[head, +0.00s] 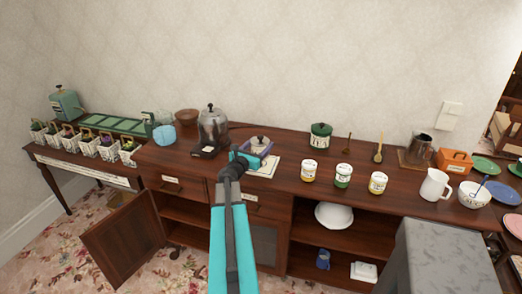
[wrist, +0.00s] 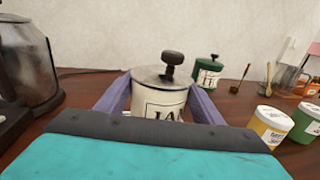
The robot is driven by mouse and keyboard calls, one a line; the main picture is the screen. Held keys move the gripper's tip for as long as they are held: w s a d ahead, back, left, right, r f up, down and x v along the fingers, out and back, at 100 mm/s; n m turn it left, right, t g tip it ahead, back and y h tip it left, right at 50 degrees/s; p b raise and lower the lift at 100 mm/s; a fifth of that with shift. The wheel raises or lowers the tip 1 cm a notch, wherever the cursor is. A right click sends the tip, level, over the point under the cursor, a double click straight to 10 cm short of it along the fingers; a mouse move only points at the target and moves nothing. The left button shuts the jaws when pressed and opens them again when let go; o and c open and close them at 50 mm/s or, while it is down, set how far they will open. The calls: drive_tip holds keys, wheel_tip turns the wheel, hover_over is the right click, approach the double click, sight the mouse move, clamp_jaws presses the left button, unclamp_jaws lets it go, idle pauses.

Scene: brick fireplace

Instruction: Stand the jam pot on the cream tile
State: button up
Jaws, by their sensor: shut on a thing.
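The jam pot is a white pot with a dark-knobbed lid and a label reading "JA". In the wrist view the jam pot (wrist: 158,102) stands upright between the purple fingers of my gripper (wrist: 162,98), which is shut on it. In the head view the pot's lid (head: 259,141) shows just beyond my gripper (head: 257,150). The cream tile (head: 268,169) lies on the dark wooden counter, partly hidden by my gripper. I cannot tell whether the pot touches the tile or hangs above it.
A coffee maker (head: 211,130) stands to the left and a green lidded pot (head: 320,136) to the right at the back. Several labelled jars, including one (head: 308,171), stand right of the tile. A cabinet door (head: 125,235) hangs open below. Counter (head: 285,155) around the tile's right is bare.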

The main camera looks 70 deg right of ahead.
idle(0.3)
drive_tip(key=shift+f+p, duration=0.6)
drive_tip(key=shift+f, duration=1.1)
drive_tip(key=shift+f, duration=0.15)
drive_tip(key=o, duration=1.4)
drive_tip(key=shift+a, duration=0.2)
drive_tip(key=shift+w+a+b, duration=0.25)
drive_tip(key=shift+a+b, duration=0.3)
drive_tip(key=shift+a, duration=1.3)
drive_tip(key=shift+w+a+b, duration=0.25)
drive_tip(key=shift+a+b, duration=0.3)
drive_tip(key=shift+a, duration=1.3)
drive_tip(key=shift+w+a+b, duration=0.25)
drive_tip(key=shift+a+b, duration=0.3)
drive_tip(key=shift+a, duration=1.3)
drive_tip(key=shift+w+a, duration=0.1)
drive_tip(key=shift+a, duration=0.15)
